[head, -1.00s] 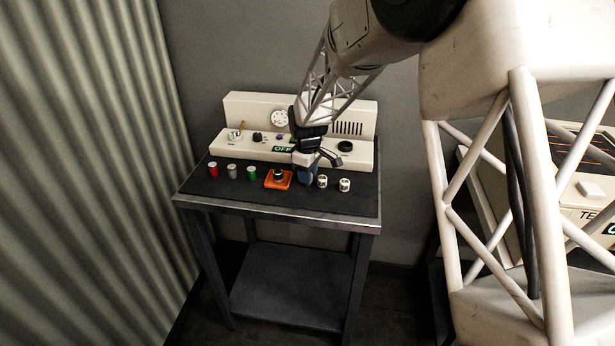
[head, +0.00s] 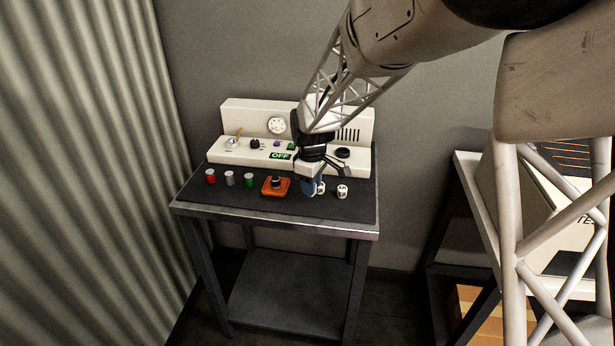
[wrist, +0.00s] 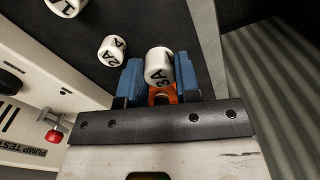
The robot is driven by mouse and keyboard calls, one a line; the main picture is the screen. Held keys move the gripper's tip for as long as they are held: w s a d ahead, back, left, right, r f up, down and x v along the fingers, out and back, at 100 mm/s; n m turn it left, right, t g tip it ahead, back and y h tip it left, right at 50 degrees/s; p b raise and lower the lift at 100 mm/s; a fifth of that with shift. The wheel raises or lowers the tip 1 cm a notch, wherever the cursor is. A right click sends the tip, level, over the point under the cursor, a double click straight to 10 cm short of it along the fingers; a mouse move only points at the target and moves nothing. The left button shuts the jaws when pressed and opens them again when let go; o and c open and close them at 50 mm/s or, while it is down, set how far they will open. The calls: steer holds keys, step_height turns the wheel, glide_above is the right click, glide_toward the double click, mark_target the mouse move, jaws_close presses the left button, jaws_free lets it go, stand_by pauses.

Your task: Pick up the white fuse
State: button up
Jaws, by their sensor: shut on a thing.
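My gripper (head: 309,190) is over the table's front half. In the wrist view its two blue fingers (wrist: 159,72) are shut on a white fuse (wrist: 158,62) marked 3A, which sits between the fingertips. In the head view that fuse is hidden by the gripper, and I cannot tell whether it is off the table. A second white fuse (wrist: 112,49), marked 2A, stands beside the fingers; it also shows in the head view (head: 321,188), partly covered. A third white fuse (wrist: 66,5), marked 1, is farther away; the head view shows it at the right (head: 342,191).
An orange square base (head: 268,191) with a dark knob is left of my gripper. Red (head: 211,176), grey (head: 229,178) and green (head: 250,180) cylinders stand farther left. A cream control panel (head: 235,152) with an OFF display is behind. The dark mat's front is clear.

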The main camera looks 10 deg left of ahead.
steer(key=s+d, duration=0.3)
steer(key=s, duration=0.5)
steer(key=shift+d+r, duration=0.25)
steer(key=shift+r, duration=0.2)
steer(key=shift+w, duration=0.1)
steer(key=w+d+r, duration=0.1)
steer(key=w+r, duration=0.2)
steer(key=w, duration=1.2)
steer(key=w+d+r, duration=0.2)
steer(key=w+r, duration=0.1)
steer(key=w, duration=1.2)
steer(key=shift+d, duration=0.3)
steer(key=shift+f, duration=0.1)
steer(key=shift+f, duration=2)
steer(key=shift+f, duration=1)
